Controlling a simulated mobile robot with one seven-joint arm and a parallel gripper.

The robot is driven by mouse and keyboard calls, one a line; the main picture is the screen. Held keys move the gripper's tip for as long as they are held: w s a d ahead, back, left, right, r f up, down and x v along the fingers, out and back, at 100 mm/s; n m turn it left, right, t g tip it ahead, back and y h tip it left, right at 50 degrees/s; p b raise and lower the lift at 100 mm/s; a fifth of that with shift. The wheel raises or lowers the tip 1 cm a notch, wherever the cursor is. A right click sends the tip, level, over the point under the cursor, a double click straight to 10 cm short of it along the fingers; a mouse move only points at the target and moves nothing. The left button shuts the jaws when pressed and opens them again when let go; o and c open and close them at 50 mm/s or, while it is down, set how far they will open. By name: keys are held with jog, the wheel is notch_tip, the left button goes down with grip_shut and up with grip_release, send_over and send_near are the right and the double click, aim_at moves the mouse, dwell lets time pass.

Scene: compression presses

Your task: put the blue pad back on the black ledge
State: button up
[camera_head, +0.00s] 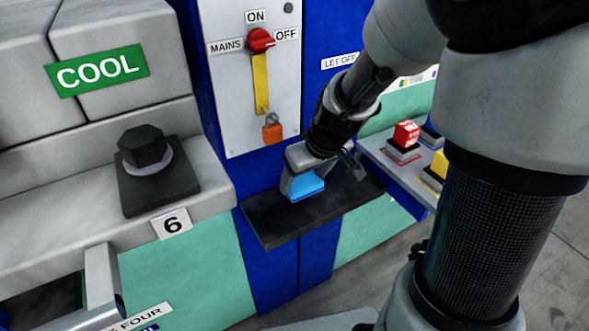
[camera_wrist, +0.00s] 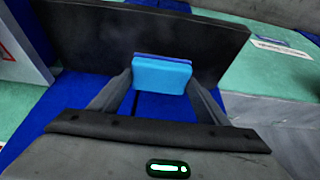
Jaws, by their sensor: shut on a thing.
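The blue pad (camera_head: 304,187) is between the fingers of my gripper (camera_head: 300,178), at the black ledge (camera_head: 275,222) that sticks out from the blue column in the head view. In the wrist view the pad (camera_wrist: 161,75) shows as a light blue block with a darker blue back edge. My gripper (camera_wrist: 161,82) is shut on it from both sides. The black ledge (camera_wrist: 90,35) fills the background behind the pad there. I cannot tell whether the pad touches the ledge.
A grey bench with a black hex knob (camera_head: 143,147) and a "6" label is at left. A panel above the ledge has a red switch (camera_head: 261,40) and an orange padlock (camera_head: 272,128).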

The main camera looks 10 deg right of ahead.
aim_at(306, 185)
jog(key=shift+f+b, duration=0.6)
jog(key=shift+f, duration=1.25)
jog(key=shift+f, duration=0.2)
jog(key=o, duration=1)
jog(key=shift+r, duration=0.1)
jog(key=shift+o, duration=0.2)
jog(key=shift+r, duration=0.25)
jog(key=p+v, duration=0.3)
jog(key=v, duration=0.9)
jog(key=shift+r, duration=0.1)
